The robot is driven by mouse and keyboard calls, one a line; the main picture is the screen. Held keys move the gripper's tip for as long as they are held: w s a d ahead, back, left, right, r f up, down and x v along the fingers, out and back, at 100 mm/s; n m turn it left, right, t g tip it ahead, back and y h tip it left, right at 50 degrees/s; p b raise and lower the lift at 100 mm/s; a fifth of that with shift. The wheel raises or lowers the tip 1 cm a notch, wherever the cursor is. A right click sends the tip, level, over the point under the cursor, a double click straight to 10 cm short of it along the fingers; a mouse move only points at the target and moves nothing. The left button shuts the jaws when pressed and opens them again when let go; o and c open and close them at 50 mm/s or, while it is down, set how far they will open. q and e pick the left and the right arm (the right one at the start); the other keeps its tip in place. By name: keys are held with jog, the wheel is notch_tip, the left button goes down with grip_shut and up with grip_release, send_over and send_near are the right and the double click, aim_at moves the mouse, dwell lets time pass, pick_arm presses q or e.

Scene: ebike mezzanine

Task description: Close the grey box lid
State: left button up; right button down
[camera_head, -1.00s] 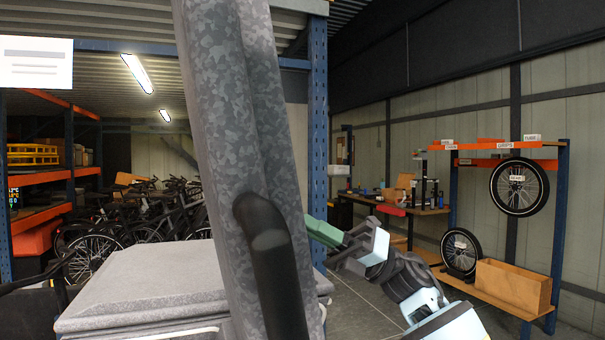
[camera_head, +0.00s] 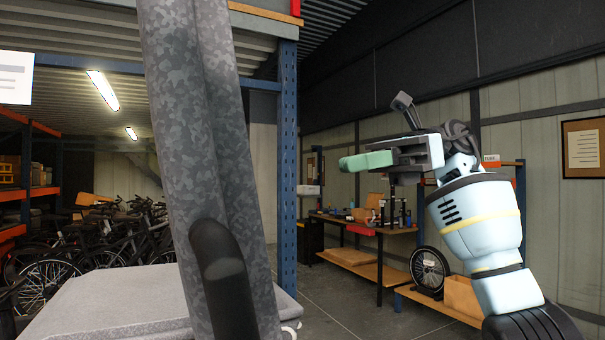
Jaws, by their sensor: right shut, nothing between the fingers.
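A mottled grey panel with a black handle (camera_head: 222,262) stands nearly upright in the middle-left of the view. It appears to be the grey box lid (camera_head: 185,110), raised and seen almost edge-on. A flat, pale grey surface (camera_head: 105,305) with a bevelled edge lies behind it at the lower left; I cannot tell whether it belongs to the same box. My right gripper (camera_head: 352,163) is shut and empty, with green fingertips pointing left toward the lid. It is raised right of the lid, with a visible gap in the picture. My left gripper is out of view.
A blue rack post (camera_head: 288,170) stands behind the lid. Several bicycles (camera_head: 110,235) are parked at the left. A workbench (camera_head: 365,228) and a low shelf with a wheel (camera_head: 430,270) are at the back right. Open floor (camera_head: 335,300) lies between.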

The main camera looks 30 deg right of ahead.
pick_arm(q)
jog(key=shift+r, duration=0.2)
pick_arm(e)
jog(key=a+f, duration=0.2)
jog(key=a, duration=1.1)
jog(key=shift+a+f, duration=0.15)
jog(key=shift+a, duration=0.1)
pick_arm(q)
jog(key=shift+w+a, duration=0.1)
